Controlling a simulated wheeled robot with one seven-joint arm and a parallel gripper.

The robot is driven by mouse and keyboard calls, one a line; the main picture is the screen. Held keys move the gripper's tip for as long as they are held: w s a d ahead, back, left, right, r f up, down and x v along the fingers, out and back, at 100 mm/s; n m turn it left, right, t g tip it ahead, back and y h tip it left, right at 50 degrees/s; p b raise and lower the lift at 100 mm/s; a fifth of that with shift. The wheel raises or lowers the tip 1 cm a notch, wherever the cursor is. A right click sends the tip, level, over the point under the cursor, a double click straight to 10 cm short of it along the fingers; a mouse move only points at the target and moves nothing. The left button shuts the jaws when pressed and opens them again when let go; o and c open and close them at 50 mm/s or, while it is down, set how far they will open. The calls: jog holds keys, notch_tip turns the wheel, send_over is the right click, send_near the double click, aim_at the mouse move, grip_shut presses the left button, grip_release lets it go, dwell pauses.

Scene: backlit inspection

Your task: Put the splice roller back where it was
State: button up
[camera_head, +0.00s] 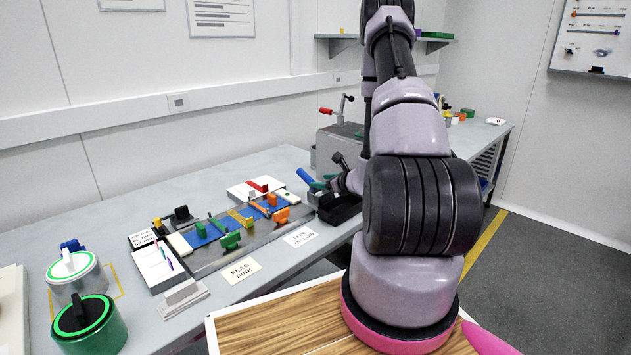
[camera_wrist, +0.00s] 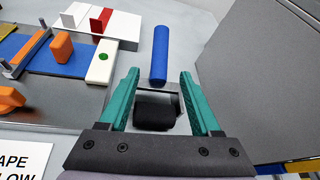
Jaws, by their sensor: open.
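The splice roller has a blue handle (camera_wrist: 160,55), a grey bracket and a black roller. It lies on the bench beside the right end of the splicing plate, and its blue handle also shows in the head view (camera_head: 305,176). My gripper (camera_wrist: 159,76) is open, its teal fingers on either side of the roller's bracket and black roller. A gap shows between the fingers and the handle. In the head view my gripper (camera_head: 325,183) is partly hidden by its own arm and reaches down at the plate's right end. I cannot tell whether a finger touches the roller.
The grey splicing plate (camera_head: 205,262) carries blue strips and several orange and green clamps. A grey machine (camera_wrist: 255,85) stands close to the right of my gripper. Cards (camera_head: 241,270) lie along the bench front. Two round tins (camera_head: 92,330) stand at left.

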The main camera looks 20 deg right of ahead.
jog(key=shift+s+r, duration=0.25)
jog(key=a+r+n+g+y, duration=0.2)
jog(key=a+r+n+y, duration=0.45)
jog(key=a+r, duration=0.6)
jog(key=s+a+r+n+g+y, duration=0.2)
jog(key=s+a+r+n+g, duration=0.3)
jog(key=s+a+r+n, duration=0.45)
jog(key=s+d+r+n+h, duration=0.2)
jog(key=s+r+n+h, duration=0.2)
jog(key=s+r, duration=0.3)
jog(key=s+d+r+n+h, duration=0.3)
jog(key=s+r+n+h, duration=0.2)
jog(key=s, duration=0.6)
notch_tip(320, 180, up, 2)
jog(key=shift+s+d+r+n+t, duration=0.25)
jog(key=shift+d+n+t, duration=0.1)
jog(key=shift+n, duration=0.75)
